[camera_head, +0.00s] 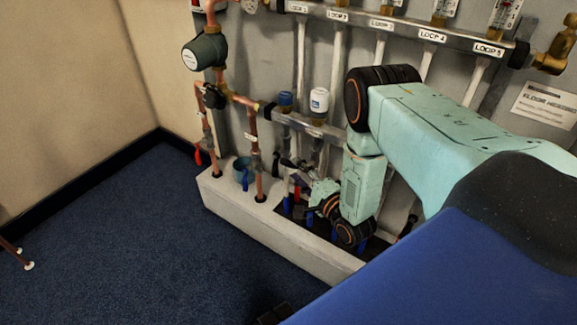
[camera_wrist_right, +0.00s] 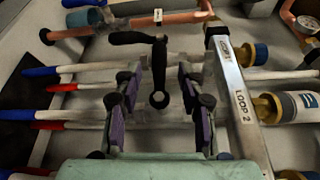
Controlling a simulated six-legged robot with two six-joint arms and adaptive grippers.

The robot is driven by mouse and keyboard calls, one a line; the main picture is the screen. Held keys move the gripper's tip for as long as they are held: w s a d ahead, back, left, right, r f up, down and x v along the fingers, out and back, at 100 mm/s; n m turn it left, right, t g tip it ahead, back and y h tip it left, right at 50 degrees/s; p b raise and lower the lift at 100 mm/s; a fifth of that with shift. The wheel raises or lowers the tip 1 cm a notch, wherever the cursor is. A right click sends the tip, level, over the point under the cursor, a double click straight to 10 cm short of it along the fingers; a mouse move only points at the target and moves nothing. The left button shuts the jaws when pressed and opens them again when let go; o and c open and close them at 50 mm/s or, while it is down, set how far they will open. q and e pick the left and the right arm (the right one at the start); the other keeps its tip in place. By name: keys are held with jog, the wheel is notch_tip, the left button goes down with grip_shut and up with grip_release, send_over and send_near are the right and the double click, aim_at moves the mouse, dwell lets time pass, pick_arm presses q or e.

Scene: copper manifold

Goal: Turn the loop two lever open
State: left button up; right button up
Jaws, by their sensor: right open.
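My right gripper (camera_head: 320,195) is low at the manifold in the head view, partly hidden by its own wrist. In the right wrist view my right gripper (camera_wrist_right: 156,108) is open, with purple pads on both fingers. A black lever (camera_wrist_right: 158,72) with a round end lies between the fingers, apart from both pads as far as I can tell. A second black lever (camera_wrist_right: 128,38) points left above it. The metal bar (camera_wrist_right: 233,80) beside them carries a "LOOP 2" label (camera_wrist_right: 241,104). My left gripper is not in view.
Pipes with blue and red sleeves (camera_wrist_right: 45,72) run left in the wrist view. Copper pipes (camera_head: 255,150) and a dark green pump (camera_head: 205,52) stand left of my arm. A white plinth (camera_head: 270,235) runs below.

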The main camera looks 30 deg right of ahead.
aim_at(294, 168)
jog(key=w, duration=0.2)
jog(key=w+b, duration=0.1)
jog(key=w, duration=0.2)
jog(key=shift+a+f+b, duration=0.1)
jog(key=shift+f+b, duration=0.1)
jog(key=shift+b, duration=0.1)
grip_shut()
dwell(0.5)
